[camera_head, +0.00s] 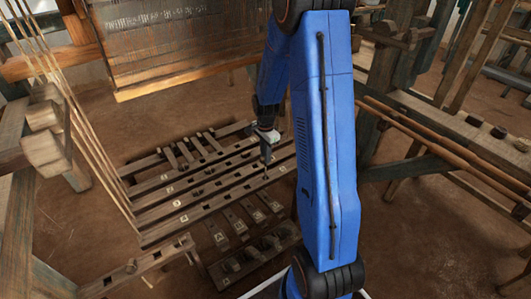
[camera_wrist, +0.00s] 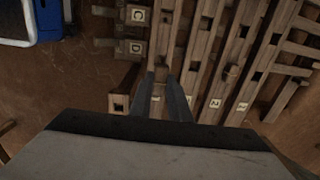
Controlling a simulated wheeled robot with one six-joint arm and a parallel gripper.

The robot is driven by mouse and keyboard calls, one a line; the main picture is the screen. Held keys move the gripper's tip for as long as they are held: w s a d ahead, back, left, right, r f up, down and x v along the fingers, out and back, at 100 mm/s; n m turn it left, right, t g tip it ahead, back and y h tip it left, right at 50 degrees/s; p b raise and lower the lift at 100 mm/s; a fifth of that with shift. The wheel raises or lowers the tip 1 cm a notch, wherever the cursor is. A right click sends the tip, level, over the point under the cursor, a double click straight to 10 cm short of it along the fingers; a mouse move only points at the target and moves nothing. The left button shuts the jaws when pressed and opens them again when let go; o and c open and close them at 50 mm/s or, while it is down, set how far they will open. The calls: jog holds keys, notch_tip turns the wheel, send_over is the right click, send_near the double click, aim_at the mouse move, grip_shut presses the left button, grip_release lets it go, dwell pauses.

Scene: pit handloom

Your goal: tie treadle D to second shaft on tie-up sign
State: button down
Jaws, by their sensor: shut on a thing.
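My gripper (camera_head: 266,158) hangs above the right part of the slotted wooden bars. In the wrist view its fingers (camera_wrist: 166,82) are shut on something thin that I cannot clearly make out. Treadle D's tag (camera_wrist: 135,47) is left of the fingers, below tag C in the wrist view. In the head view treadle D appears to be the leftmost of the tagged short treadles (camera_head: 221,238); the letters are tiny there. The slotted bars (camera_wrist: 228,72) carry small number tags at one end, one looking like 2 (camera_wrist: 214,104). I cannot make out a tie-up sign.
A bench (camera_head: 455,142) with long rods and dark small blocks stands at the right. Loom posts and wooden blocks (camera_head: 45,150) stand at the left, and the woven cloth (camera_head: 180,45) hangs behind. Brown floor (camera_head: 115,110) lies open around the bars.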

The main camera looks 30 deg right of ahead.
notch_tip(320, 180, down, 10)
jog(key=shift+f, duration=0.2)
dwell(1.4)
dwell(0.5)
jog(key=c, duration=1.6)
grip_release()
notch_tip(320, 180, up, 17)
jog(key=shift+r, duration=0.2)
